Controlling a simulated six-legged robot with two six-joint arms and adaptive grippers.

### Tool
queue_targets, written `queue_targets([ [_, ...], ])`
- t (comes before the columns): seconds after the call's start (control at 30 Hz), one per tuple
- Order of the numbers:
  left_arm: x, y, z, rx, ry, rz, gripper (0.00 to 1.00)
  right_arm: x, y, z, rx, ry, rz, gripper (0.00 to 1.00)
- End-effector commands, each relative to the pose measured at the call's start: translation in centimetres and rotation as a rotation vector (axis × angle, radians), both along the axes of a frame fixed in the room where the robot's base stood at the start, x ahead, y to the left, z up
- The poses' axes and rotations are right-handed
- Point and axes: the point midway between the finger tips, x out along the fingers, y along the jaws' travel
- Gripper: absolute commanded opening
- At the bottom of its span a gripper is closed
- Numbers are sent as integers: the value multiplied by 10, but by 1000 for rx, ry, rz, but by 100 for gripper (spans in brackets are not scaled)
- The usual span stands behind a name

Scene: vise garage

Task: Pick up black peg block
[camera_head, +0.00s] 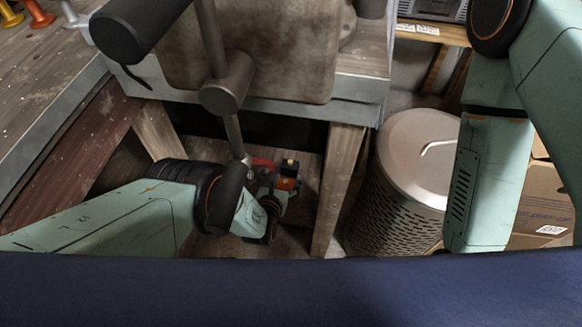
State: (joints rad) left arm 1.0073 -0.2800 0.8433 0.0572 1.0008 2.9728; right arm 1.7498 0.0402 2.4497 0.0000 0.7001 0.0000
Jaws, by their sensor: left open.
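I cannot make out a black peg block in the head view. Several coloured pegs stand on the wooden bench at the top left: a yellow peg (10,15), an orange peg (40,14) and a pale peg (76,24), partly cut by the frame edge. My left arm comes in from the left and bends down below the vise handle. My left gripper (272,207) is at its end, small, dark and mostly hidden, low in front of the bench and away from the pegs. It is open, and I see nothing held. My right gripper is out of view.
A red and black object (264,166) sits under the bench. A perforated metal bin (420,160) and cardboard boxes (545,200) stand at right. A dark blue surface fills the bottom.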

Motion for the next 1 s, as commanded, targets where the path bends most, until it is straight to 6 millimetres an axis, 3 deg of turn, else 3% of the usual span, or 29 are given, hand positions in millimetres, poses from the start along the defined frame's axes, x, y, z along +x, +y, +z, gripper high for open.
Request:
queue_targets([
  [0.7,46,-16,-33,1,0,-2,79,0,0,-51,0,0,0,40],
  [1.0,65,-19,-37,2,-1,-2,79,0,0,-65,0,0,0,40],
])
